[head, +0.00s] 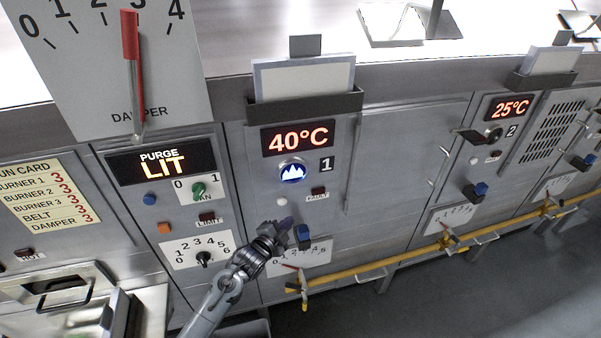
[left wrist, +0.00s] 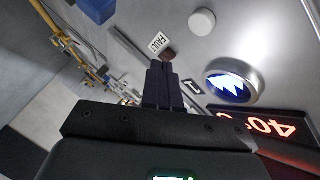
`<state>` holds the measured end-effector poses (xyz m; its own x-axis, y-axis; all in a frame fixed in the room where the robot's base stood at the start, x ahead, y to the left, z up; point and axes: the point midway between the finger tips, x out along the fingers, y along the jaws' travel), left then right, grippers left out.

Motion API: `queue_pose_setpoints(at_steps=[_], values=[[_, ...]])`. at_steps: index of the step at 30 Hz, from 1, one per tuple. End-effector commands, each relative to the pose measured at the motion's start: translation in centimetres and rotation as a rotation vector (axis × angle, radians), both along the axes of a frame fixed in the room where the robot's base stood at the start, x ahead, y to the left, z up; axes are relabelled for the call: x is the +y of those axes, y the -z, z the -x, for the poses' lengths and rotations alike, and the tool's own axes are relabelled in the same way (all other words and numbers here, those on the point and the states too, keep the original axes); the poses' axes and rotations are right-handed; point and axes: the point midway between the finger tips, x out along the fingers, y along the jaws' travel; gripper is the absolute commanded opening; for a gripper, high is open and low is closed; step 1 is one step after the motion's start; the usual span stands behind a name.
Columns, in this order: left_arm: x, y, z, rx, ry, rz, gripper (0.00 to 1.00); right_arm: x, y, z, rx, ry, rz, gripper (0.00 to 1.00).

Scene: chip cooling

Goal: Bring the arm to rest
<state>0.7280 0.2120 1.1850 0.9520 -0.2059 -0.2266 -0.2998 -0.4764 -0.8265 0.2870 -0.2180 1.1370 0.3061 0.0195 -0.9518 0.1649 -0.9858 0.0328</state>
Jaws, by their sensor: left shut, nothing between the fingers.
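My left gripper (head: 284,224) is in front of the panel of unit 1, below the round blue lit button (head: 292,171) with a white peaked symbol. Its fingers (left wrist: 163,84) are shut and empty, pointing toward the FAULT label in the left wrist view. I cannot tell whether the fingertips touch the panel. The lit button also shows in the left wrist view (left wrist: 232,85), to the right of the fingers. A red display (head: 298,138) above the button reads 40°C. My right gripper is in neither view.
A yellow pipe (head: 395,260) runs along the front of the units. A blue knob (head: 303,236) sits just right of the gripper. A damper lever (head: 131,60) stands at upper left, above a display (head: 161,163) reading PURGE LIT. Open floor (head: 480,290) lies at lower right.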

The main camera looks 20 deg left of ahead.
Motion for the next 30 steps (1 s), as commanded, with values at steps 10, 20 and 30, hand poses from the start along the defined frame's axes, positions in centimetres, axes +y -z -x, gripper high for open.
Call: queue_pose_setpoints(at_steps=[10, 20, 30], values=[[-0.2, 7.0, 4.6, 0.120, 0.000, 0.006, 0.00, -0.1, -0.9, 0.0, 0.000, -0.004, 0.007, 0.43], [-2.9, 12.9, 23.4, 0.403, -0.051, 0.111, 0.00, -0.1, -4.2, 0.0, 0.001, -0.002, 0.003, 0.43], [-1.0, 2.8, 39.1, 0.833, -0.435, 0.388, 0.00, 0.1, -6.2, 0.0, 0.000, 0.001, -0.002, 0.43]])
